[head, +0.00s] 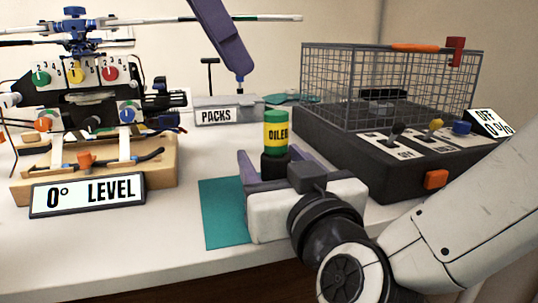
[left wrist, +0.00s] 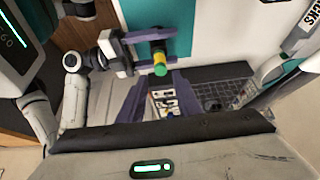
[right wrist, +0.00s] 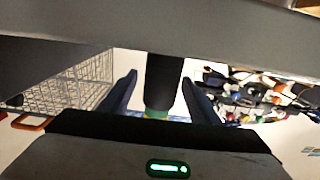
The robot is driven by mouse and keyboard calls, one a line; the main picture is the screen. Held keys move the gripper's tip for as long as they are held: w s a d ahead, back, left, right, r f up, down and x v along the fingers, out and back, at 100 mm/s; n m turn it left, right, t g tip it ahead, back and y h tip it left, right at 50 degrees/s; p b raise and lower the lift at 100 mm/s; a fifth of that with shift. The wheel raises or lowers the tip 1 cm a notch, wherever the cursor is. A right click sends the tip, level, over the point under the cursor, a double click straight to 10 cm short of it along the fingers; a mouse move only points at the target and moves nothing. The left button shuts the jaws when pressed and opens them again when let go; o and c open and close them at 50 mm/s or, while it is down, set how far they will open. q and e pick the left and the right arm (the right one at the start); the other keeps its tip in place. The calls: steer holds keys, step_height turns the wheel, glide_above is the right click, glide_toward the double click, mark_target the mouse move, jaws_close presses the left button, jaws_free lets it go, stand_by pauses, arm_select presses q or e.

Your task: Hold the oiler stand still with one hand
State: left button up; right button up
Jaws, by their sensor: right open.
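The oiler (head: 276,132), a bottle with green ends and a yellow label, stands upright in a dark oiler stand (head: 275,164) near the teal mat. My right gripper (head: 268,168) is low at the stand, its purple fingers open on either side of it. In the right wrist view the dark stand (right wrist: 163,80) shows between the two fingers, with gaps; contact is not visible. My left gripper (head: 239,82) hangs high behind the oiler. In the left wrist view its fingers (left wrist: 164,80) are apart and empty, with the oiler (left wrist: 159,64) beyond their tips.
A model helicopter on a wooden base (head: 150,175) stands at left, behind a "0° LEVEL" sign (head: 88,193). A grey PACKS box (head: 230,104) is at the back. A wire cage on a dark switch box (head: 340,150) is at right. The teal mat (head: 222,215) has bare room at its left.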

steer(key=shift+x, duration=1.2)
